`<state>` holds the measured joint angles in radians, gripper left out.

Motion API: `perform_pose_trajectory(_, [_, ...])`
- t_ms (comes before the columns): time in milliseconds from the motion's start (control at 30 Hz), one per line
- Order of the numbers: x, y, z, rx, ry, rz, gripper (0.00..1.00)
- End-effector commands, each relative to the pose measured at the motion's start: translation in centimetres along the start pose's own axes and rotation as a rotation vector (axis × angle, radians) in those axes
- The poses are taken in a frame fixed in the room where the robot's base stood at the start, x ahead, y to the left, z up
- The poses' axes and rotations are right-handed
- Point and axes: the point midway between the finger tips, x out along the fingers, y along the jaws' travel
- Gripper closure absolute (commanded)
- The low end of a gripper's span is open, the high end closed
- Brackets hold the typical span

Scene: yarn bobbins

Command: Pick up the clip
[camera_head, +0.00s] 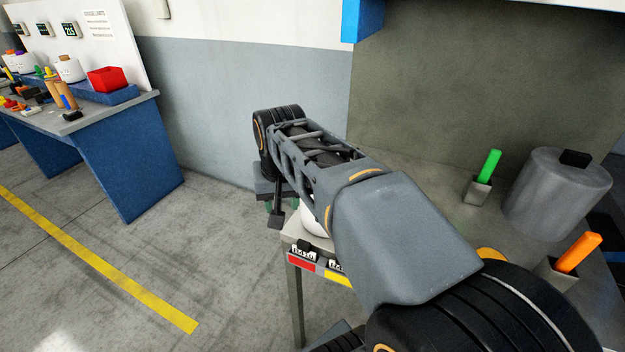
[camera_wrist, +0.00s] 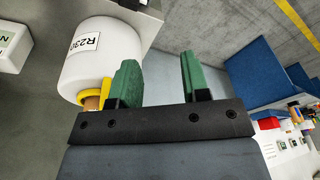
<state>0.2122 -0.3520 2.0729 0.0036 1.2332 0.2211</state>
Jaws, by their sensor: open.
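My gripper (camera_wrist: 156,80) has two green fingers set wide apart, with nothing between them in the wrist view. In the head view my gripper (camera_head: 272,206) is small and partly hidden, at the left end of the grey bench (camera_head: 420,185). Small black pieces with white striped faces (camera_head: 304,250) sit at the bench's front edge, above a red and a yellow label; one may be the clip. A black piece (camera_wrist: 133,4) also shows beyond the fingers in the wrist view, cut off by the frame. I cannot tell for sure which is the clip.
A white bobbin (camera_wrist: 103,58) labelled R230 is close beside the left finger. A grey cylinder (camera_head: 557,190), a green stick (camera_head: 489,163) and an orange stick (camera_head: 578,252) stand on the bench. A blue workbench (camera_head: 130,150) is at left; the floor between is clear.

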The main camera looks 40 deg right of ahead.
Motion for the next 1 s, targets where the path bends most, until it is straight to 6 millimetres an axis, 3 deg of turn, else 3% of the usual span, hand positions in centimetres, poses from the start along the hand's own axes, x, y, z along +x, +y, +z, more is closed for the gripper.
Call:
perform_pose_trajectory(33, [-1.8, 1.2, -1.9, 0.095, -0.021, 0.015, 0.57])
perform_pose_trajectory(200, [-6.4, 4.9, -6.0, 0.368, -0.092, 0.058, 0.57])
perform_pose_trajectory(333, [-8.8, 7.2, -7.7, 0.518, -0.131, 0.082, 0.57])
perform_pose_trajectory(467, [-9.9, 8.6, -8.4, 0.607, -0.153, 0.096, 0.57])
perform_pose_trajectory(567, [-9.3, 9.2, -8.4, 0.638, -0.163, 0.102, 0.57])
perform_pose_trajectory(800, [-5.2, 9.4, -7.6, 0.645, -0.165, 0.103, 0.57])
perform_pose_trajectory(1000, [-2.9, 9.5, -7.2, 0.643, -0.163, 0.102, 0.57])
